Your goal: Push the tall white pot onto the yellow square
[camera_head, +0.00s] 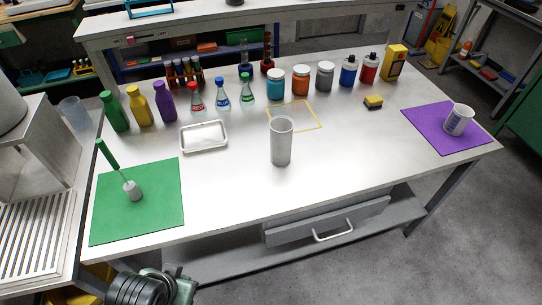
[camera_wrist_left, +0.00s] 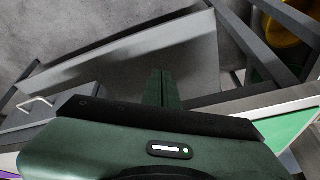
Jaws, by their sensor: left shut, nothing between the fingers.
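The tall white pot (camera_head: 281,146) stands upright near the middle of the metal table in the head view. The yellow square (camera_head: 318,117) is a thin outline on the tabletop behind the pot. The pot's base is in front of the square, and its upper part hides part of the outline. In the left wrist view my left gripper (camera_wrist_left: 163,76) is shut and empty, with its fingers together, by the table's front and drawer. Part of my left arm shows at the bottom left of the head view, well away from the pot. My right gripper is not in view.
A metal tray (camera_head: 204,149) lies left of the pot. A green mat (camera_head: 160,215) is front left; a purple mat (camera_head: 430,130) with a white cup (camera_head: 459,119) is right. The front middle is clear.

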